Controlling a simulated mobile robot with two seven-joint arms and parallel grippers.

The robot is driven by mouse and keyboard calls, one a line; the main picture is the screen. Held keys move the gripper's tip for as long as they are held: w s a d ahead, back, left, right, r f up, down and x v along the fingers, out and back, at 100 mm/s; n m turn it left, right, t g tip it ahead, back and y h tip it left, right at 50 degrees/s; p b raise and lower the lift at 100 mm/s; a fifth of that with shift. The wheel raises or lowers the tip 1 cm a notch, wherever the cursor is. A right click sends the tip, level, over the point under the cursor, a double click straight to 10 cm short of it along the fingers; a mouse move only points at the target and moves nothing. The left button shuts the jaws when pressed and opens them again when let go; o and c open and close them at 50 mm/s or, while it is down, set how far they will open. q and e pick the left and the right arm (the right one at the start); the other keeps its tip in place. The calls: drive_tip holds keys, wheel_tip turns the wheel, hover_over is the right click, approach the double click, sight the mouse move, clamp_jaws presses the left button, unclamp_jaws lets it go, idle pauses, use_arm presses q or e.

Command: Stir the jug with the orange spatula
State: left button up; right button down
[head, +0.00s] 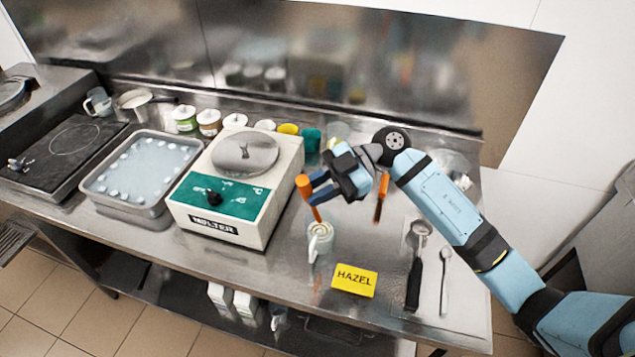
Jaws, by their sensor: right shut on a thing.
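The jug (320,246) is a small pale jug with a handle, standing upright near the front edge of the steel counter. Something light and creamy shows in its mouth. The orange spatula (304,187) is held upright, slightly tilted, over the jug. Its lower end goes down to the jug's mouth and appears to be inside, where its tip is hidden. My right gripper (314,187) reaches in from the right, above the jug, and is shut on the spatula's handle. My left gripper is not in view.
The white melter (217,223) stands just left of the jug. A yellow HAZEL card (354,280) lies right of the jug, with a black-handled scoop (414,283) and a spoon (444,280) beyond. An ice tray (128,205) is farther left. Several tubs line the back.

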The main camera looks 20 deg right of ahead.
wheel_tip(320, 180, down, 8)
drive_tip(key=w+d+b, duration=0.1)
drive_tip(key=w+b, duration=0.1)
drive_tip(key=b, duration=0.1)
drive_tip(key=shift+f, duration=0.15)
idle(0.5)
drive_tip(key=shift+d, duration=0.15)
drive_tip(key=shift+s, duration=0.1)
